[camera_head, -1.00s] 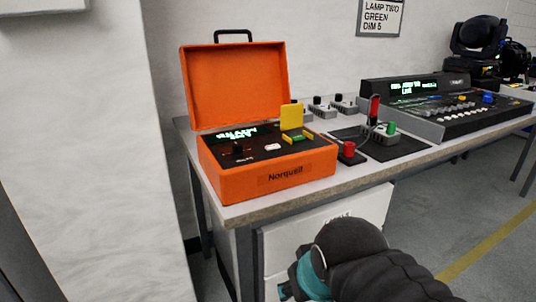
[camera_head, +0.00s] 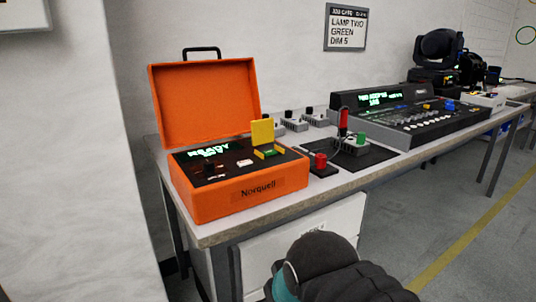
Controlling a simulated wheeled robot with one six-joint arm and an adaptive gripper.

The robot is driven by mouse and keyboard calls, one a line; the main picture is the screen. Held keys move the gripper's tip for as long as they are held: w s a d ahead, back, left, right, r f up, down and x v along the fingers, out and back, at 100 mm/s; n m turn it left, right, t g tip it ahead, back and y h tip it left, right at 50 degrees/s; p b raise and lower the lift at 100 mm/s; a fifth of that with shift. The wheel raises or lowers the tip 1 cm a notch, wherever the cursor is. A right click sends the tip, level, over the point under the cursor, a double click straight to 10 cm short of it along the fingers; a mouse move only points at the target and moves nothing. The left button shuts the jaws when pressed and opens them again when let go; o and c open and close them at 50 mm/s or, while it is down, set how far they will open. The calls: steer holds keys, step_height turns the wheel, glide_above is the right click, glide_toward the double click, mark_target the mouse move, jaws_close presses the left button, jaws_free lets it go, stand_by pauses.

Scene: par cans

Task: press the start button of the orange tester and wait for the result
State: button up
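The orange tester (camera_head: 250,200) is an open case marked Norquell at the near left corner of the table, its lid standing up behind. Its dark panel carries a green lit display (camera_head: 208,150) whose top line reads READY. On the panel are a dark knob (camera_head: 209,168), a small white button-like part (camera_head: 244,163), a raised yellow flap (camera_head: 262,133) and a green part (camera_head: 269,153) below the flap. Which of these is the start button is not clear. My arm shows at the bottom, in front of the table and below the tester; my gripper's fingers are not in view.
The table (camera_head: 225,233) also bears a dark mat (camera_head: 372,156) with red and green parts, several small grey boxes with black knobs and a lighting console (camera_head: 410,120). A wall sign (camera_head: 346,27) reads LAMP TWO GREEN DIM 5. Open floor lies at the right.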

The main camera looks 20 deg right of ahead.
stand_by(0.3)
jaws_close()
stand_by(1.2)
